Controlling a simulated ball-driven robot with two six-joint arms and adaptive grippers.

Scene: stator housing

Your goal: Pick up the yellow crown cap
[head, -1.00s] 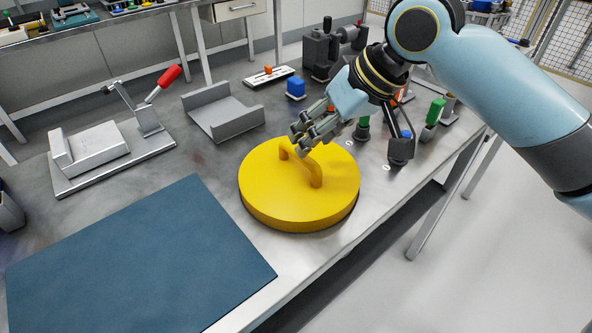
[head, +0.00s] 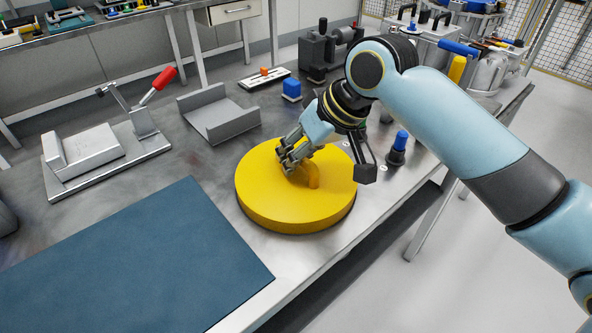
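My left gripper is not in view.
A blue mat (head: 130,265) lies left of the cap. A blue-topped peg (head: 398,147) stands right of the cap.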

